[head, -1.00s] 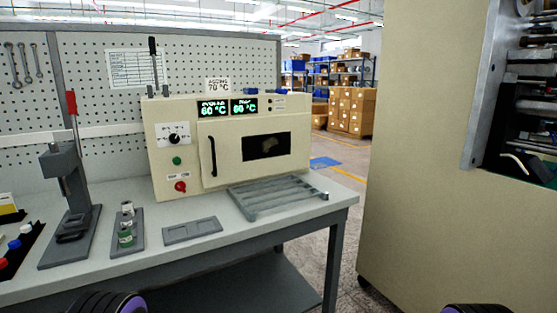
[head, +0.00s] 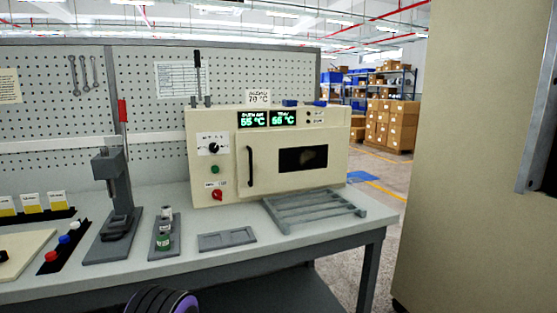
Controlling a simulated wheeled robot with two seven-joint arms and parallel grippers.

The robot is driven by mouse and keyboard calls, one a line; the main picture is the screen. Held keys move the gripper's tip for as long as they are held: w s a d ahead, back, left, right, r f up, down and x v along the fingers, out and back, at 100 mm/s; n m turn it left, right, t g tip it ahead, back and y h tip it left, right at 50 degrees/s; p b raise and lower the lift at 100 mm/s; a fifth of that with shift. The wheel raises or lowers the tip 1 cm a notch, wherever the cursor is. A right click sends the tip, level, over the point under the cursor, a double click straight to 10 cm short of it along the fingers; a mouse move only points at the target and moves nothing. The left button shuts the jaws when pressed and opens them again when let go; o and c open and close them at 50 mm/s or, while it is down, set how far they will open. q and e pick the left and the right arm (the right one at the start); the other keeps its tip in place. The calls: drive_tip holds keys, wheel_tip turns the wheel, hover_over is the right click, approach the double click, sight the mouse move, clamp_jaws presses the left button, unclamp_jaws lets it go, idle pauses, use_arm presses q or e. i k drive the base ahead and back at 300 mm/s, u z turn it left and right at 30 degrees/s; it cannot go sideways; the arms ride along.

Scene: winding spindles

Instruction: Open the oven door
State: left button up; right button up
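The cream oven (head: 225,128) stands on the workbench against the pegboard. Its door (head: 285,181) is shut, with a dark window (head: 303,159) on its right and a black vertical handle (head: 250,166) on its left edge. The two green displays (head: 268,118) appear to read 55 °C. A dial, a green button and a red knob (head: 217,195) sit left of the door. A black and purple rounded part, which looks like part of my own body, shows at the bottom edge. Neither gripper is in view.
A grey slatted rack (head: 314,211) lies on the bench in front of the oven door. A flat grey tray (head: 227,239), a holder with small jars (head: 162,238) and a lever press (head: 112,210) stand to the left. A tall cream cabinet (head: 465,180) fills the right side.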

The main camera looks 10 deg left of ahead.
sight(273, 161)
drive_tip(key=z, duration=0.45)
drive_tip(key=i, duration=0.8)
drive_tip(key=u, duration=0.3)
